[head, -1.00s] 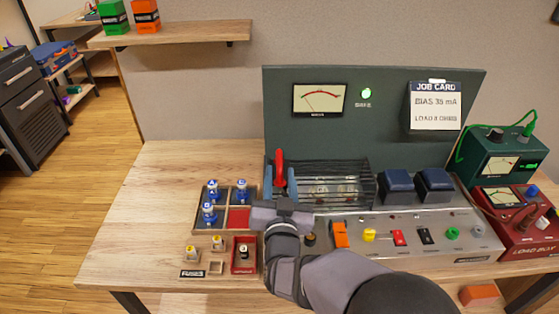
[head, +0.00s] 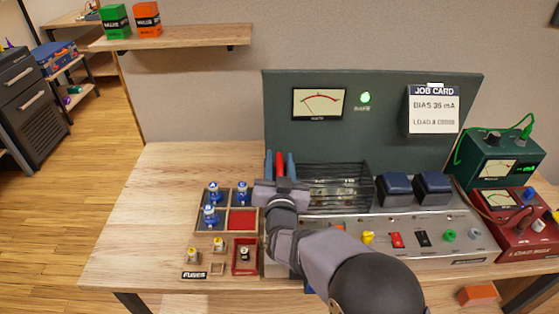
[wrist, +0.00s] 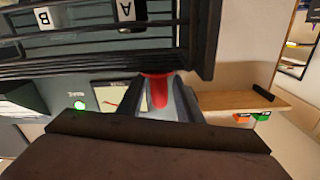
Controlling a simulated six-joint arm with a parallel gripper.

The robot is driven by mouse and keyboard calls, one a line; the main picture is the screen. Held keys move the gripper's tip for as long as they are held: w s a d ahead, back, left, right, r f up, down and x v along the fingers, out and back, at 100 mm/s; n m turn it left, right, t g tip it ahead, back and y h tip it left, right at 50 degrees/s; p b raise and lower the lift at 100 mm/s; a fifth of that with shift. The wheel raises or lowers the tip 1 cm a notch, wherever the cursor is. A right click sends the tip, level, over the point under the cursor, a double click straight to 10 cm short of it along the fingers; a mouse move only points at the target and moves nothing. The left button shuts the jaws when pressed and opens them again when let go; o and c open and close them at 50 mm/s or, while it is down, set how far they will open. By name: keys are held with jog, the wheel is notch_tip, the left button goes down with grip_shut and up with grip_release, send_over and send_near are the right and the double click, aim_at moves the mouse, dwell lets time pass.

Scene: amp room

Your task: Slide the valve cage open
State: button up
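The valve cage (head: 340,182), a dark barred box, sits at the left of the amp chassis below the grey-green panel. Its red handle (head: 279,163) stands at its left end. My gripper (head: 280,158) has its two blue-grey fingers on either side of the handle. In the wrist view the red handle (wrist: 158,92) shows between the fingers (wrist: 157,105), with narrow gaps beside its stem, so the gripper looks open around it. The cage bars (wrist: 90,45) fill the upper part of that view, with white labels A and B behind them. My wrist hides the cage's front left corner.
Left of the chassis, a tray (head: 198,222) holds several blue-topped valves, with fuses in front. Two dark blue blocks (head: 397,187) stand right of the cage. Switches and knobs line the chassis front (head: 450,255). Green and red boxes stand at the right. The left tabletop is clear.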

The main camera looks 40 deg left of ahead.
grip_shut()
jog(key=shift+d, duration=0.1)
jog(key=w+d+b, duration=0.8)
jog(key=w+d, duration=1.2)
grip_release()
jog(key=shift+a, duration=0.1)
